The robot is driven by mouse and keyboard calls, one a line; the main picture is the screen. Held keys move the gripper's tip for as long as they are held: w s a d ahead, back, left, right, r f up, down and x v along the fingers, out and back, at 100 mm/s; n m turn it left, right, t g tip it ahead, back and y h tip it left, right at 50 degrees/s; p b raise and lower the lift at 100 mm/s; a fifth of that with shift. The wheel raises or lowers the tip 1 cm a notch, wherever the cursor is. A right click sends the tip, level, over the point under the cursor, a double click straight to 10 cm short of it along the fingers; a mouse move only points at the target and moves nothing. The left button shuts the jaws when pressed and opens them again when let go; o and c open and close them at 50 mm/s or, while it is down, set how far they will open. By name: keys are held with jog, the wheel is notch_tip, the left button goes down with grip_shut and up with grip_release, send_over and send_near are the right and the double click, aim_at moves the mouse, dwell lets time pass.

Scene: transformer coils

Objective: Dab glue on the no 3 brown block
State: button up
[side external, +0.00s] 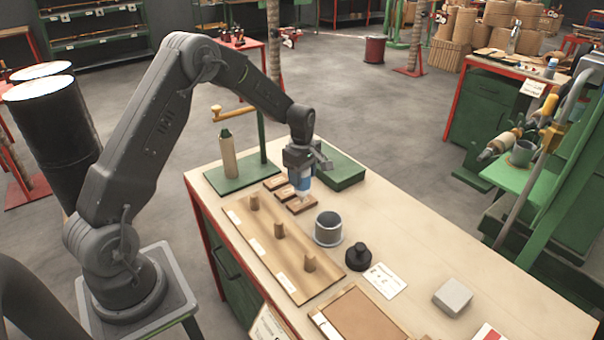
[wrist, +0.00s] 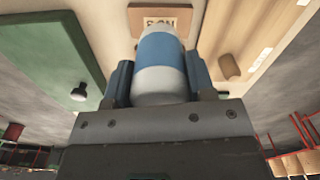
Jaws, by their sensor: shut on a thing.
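My gripper (side external: 302,172) is shut on a blue and white glue bottle (side external: 303,187), held nozzle down above the bench. In the wrist view the bottle (wrist: 158,62) sits between the two fingers of my gripper (wrist: 159,78). The no 3 brown block (wrist: 160,14), its label reading upside down, lies just beyond the bottle's far end. In the side view the bottle is over the nearest (side external: 302,204) of several small brown blocks in a row. The nozzle tip is hidden, so I cannot tell whether it touches the block. No glue shows.
A metal cup (side external: 328,228) and a black knobbed piece (side external: 358,256) stand nearby. A green box (side external: 338,168) and green-based stand (side external: 240,176) are behind.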

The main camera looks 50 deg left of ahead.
jog(key=shift+r, duration=2.55)
